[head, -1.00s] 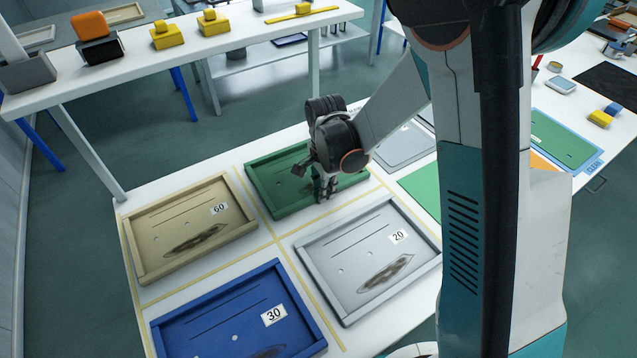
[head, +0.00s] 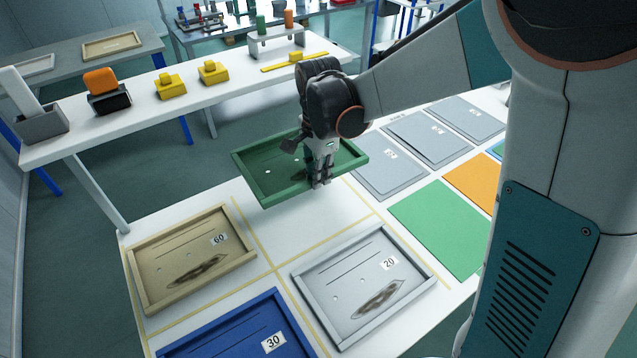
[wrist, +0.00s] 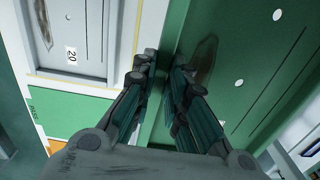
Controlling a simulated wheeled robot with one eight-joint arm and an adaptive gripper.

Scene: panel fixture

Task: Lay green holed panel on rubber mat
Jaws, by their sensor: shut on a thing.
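The green holed panel (head: 272,178) is a shallow tray-like plate with a raised rim, small white holes and a dark smudge. My gripper (head: 320,182) is shut on its near right rim and holds it slightly tilted above the white table. In the wrist view the fingers (wrist: 163,75) pinch the panel's edge, and its face (wrist: 262,62) fills the right side. A flat green sheet (head: 440,225) lies to the panel's right, also showing in the wrist view (wrist: 68,103). I cannot tell whether it is the rubber mat.
Tan panel 60 (head: 165,262), grey panel 20 (head: 345,292) and blue panel 30 (head: 225,335) lie in yellow-taped cells. The green panel's cell is bare. Grey sheets (head: 430,140) and an orange sheet (head: 472,182) lie to the right. A white bench (head: 135,115) stands behind.

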